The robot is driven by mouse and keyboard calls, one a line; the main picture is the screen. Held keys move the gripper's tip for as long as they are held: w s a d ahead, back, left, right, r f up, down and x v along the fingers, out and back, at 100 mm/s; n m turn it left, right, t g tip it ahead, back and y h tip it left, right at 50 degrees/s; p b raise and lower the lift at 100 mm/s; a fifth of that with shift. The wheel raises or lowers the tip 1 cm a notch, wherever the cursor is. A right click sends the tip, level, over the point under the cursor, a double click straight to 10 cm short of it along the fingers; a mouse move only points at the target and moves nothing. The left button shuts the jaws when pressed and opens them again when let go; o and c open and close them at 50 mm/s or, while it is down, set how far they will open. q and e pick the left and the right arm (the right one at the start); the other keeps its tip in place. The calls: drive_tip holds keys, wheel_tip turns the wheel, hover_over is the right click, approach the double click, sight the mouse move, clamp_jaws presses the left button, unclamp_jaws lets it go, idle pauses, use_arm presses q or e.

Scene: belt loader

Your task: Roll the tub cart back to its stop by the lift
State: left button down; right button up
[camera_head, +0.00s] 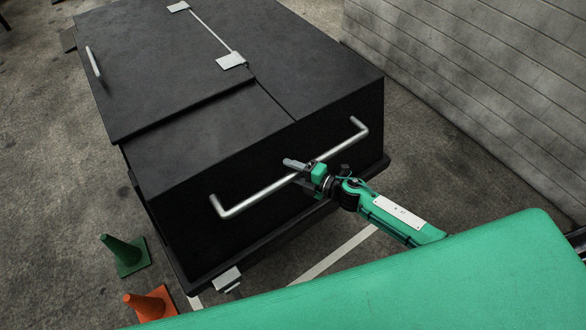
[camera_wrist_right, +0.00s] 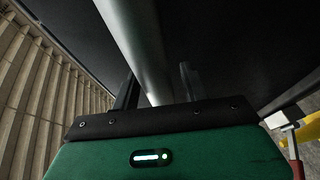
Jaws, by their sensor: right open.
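The tub cart (camera_head: 200,190) is a large black box with a closed black lid, filling the upper left and middle of the head view. A silver push bar (camera_head: 255,198) runs across its near face. My right gripper (camera_head: 318,168) is at the middle of this bar, with its jaws open. In the right wrist view the bar (camera_wrist_right: 140,40) passes between the two dark fingers (camera_wrist_right: 157,88), with gaps beside it. My left gripper is not in view. The lift cannot be made out.
A grey block wall (camera_head: 480,90) stands to the right of the cart, with a strip of bare floor between. A green cone (camera_head: 124,252) and an orange cone (camera_head: 150,304) stand at the lower left. A white floor line (camera_head: 335,257) lies by the cart's near end.

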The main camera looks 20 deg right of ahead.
clamp_jaws()
drive_tip(key=shift+w, duration=0.1)
